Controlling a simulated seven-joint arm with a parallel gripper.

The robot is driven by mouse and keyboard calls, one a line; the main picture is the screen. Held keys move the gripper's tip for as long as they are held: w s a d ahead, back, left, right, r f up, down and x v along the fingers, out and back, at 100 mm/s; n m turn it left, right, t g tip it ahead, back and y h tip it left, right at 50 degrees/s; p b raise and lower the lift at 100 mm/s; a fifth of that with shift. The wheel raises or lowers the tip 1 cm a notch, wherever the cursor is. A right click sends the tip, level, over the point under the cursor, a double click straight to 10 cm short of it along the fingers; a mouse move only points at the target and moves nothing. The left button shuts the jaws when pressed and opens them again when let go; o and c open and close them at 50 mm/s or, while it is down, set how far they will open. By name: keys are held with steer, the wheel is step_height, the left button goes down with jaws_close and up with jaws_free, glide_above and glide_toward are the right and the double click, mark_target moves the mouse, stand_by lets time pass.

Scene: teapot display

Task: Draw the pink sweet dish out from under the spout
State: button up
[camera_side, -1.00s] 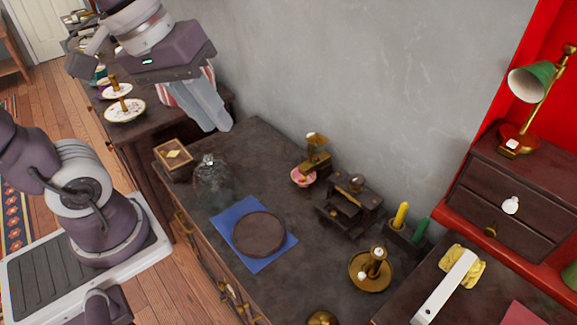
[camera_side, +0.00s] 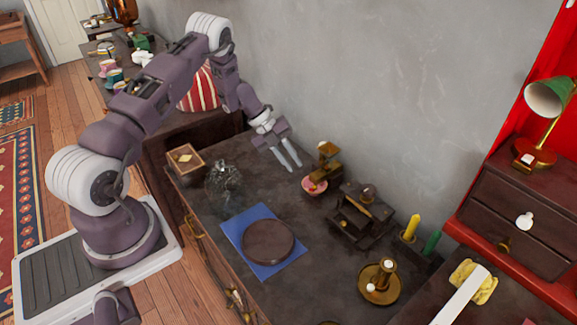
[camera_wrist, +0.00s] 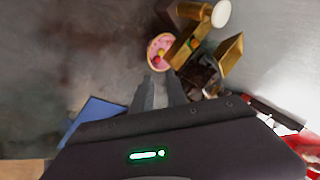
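The pink sweet dish (camera_side: 314,187) is a small round bowl with a pink inside, at the back of the dark table. In the wrist view the dish (camera_wrist: 155,50) lies just beyond my fingertips, with small coloured bits in it. A brass dispenser (camera_side: 327,161) stands right behind the dish and overhangs part of it. In the wrist view the brass body (camera_wrist: 184,52) hides the dish's right side. My gripper (camera_side: 291,166) points down and right, left of the dish and apart from it. Its fingers (camera_wrist: 160,80) are parted with nothing between them.
A dark box-shaped stand (camera_side: 360,215) is close to the right of the dish. A glass dome (camera_side: 223,181), a blue mat (camera_side: 236,226) with a round brown board (camera_side: 268,242), and a brass candleholder (camera_side: 379,282) are also on the table. Bare tabletop lies left of the dish.

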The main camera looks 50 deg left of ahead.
mark_target(303, 185)
steer(key=shift+s+a+f+n, duration=0.2)
steer(key=shift+f+n, duration=0.2)
steer(key=shift+f, duration=0.2)
steer(key=shift+s+a+f+n, duration=0.1)
steer(key=shift+a+f+n, duration=0.1)
steer(key=shift+f+n, duration=0.3)
steer(key=shift+x, duration=3.6)
steer(key=shift+c, duration=0.2)
jaws_close()
